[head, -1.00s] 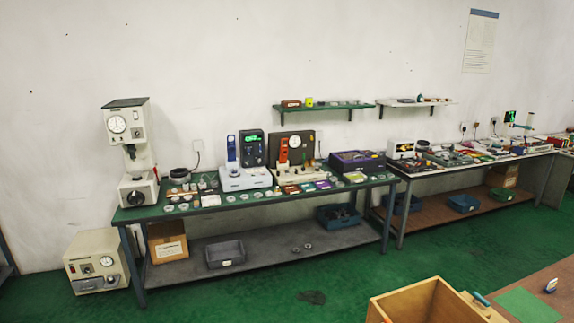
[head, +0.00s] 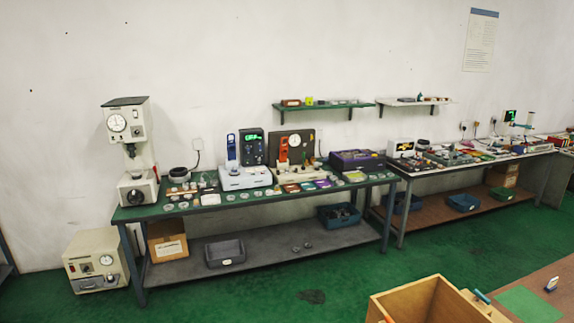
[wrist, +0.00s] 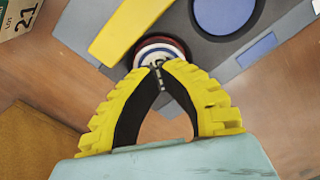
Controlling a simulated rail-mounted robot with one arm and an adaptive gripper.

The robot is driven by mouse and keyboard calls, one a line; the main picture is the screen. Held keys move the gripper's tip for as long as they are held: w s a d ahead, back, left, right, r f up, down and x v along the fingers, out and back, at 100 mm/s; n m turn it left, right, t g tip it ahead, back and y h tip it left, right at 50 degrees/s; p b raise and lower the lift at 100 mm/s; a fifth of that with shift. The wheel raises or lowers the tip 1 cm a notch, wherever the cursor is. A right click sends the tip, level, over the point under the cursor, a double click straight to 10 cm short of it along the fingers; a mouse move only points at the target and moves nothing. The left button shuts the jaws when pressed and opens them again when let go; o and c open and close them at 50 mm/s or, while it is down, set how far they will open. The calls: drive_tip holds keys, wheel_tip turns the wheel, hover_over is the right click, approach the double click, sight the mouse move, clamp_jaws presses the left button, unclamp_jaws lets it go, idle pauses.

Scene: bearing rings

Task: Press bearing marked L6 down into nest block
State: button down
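In the wrist view, my gripper (wrist: 157,70) has yellow ribbed fingers with dark inner pads. Its fingertips meet, and nothing shows between them. They overlap the near edge of a round bearing (wrist: 148,53) with pale, blue and dark red rings. Its dark marking is partly hidden and I cannot read it fully. The bearing lies at the near edge of a grey block (wrist: 215,50), which looks like the nest block. I cannot tell whether the fingertips touch the bearing or how deep it sits. My gripper does not clearly show in the head view.
The grey block also bears a yellow strip (wrist: 128,27), a blue disc (wrist: 224,12) and a blue rectangle (wrist: 257,50). A box marked LOT 21 (wrist: 20,15) is at top left. The head view shows a wooden box (head: 420,300), a green mat (head: 530,306) and a crowded bench (head: 290,256) behind.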

drive_tip(key=shift+f+b, duration=0.7)
drive_tip(key=shift+f, duration=0.45)
drive_tip(key=shift+r, duration=0.15)
idle(0.4)
drive_tip(key=shift+r+p, duration=3.05)
drive_tip(key=shift+r, duration=0.4)
